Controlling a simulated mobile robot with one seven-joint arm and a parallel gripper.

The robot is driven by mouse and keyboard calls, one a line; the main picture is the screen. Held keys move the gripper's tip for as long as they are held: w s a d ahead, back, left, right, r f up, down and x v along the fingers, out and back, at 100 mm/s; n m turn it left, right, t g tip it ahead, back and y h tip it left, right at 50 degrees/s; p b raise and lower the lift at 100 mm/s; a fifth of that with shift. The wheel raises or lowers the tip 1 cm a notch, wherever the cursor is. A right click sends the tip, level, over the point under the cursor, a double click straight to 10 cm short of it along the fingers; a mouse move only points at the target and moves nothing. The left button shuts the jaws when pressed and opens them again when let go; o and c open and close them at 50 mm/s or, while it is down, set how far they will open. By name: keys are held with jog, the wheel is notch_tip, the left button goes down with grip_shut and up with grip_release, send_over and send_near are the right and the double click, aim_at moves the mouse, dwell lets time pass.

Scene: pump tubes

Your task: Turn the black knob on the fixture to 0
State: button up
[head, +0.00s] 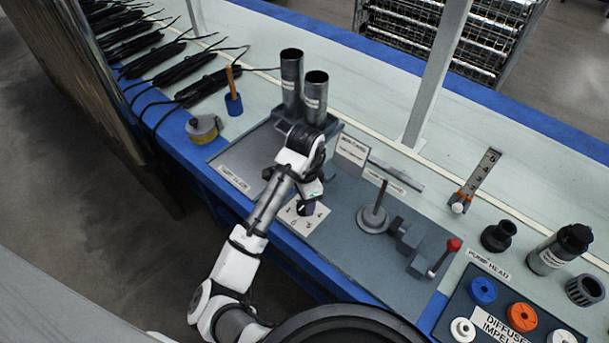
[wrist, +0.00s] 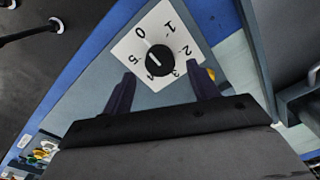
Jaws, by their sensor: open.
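The round black knob (wrist: 160,60) sits at the middle of a white square dial plate (wrist: 127,47) printed with the numbers 0 to 5. In the wrist view, the 0 is at the plate's upper left.
Two metal cylinders (head: 291,80) stand behind my arm on the grey fixture (head: 345,240). A disc with an upright rod (head: 374,218) and a red-tipped lever (head: 451,246) stand to the right.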

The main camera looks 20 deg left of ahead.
aim_at(304, 207)
notch_tip(304, 207, up, 10)
jog(key=p, duration=0.1)
jog(key=shift+d+r, duration=0.15)
jog(key=shift+r, duration=0.05)
dwell(0.5)
